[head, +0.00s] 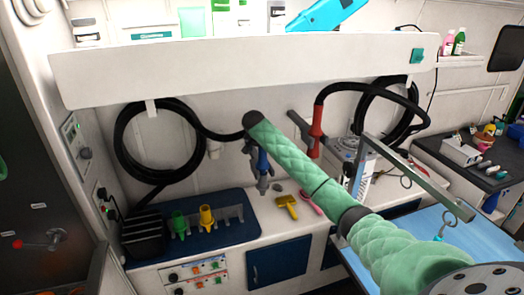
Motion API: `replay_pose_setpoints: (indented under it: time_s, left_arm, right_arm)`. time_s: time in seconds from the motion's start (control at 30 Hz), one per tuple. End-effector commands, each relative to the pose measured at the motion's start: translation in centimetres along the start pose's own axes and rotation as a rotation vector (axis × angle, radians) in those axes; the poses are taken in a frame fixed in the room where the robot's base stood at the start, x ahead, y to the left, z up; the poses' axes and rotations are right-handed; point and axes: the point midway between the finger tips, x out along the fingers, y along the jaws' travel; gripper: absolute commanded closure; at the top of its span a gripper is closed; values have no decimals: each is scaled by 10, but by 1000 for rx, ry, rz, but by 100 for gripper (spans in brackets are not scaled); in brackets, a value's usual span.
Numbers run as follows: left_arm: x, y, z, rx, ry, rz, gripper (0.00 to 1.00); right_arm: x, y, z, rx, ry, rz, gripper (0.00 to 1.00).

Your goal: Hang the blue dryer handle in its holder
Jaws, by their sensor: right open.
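The blue dryer handle (262,160) is upright below the wall shelf, just under the dark end of my right arm. A black hose from the left coil runs to that spot, and my arm hides where it joins. My right gripper (262,181) is small in view and points down at the blue handle. It is open. Whether its fingers touch the handle cannot be told. The blue handle's holder cannot be made out behind my arm. A red dryer handle (316,130) hangs to the right, beside a grey bar (299,127). My left gripper is out of view.
A long white shelf (240,70) overhangs the wall. Hose coils hang at left (122,145) and right (410,105). The counter below holds a blue tool tray (225,240) and a yellow brush (288,205).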

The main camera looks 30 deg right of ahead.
Motion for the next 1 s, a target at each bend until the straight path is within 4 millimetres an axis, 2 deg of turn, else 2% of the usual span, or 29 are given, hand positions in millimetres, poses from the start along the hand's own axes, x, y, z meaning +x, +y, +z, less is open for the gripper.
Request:
replay_pose_setpoints:
  time_s: [1.0]
  left_arm:
    - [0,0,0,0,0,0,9]
  right_arm:
    - [-37,0,0,0,0,-1,9]
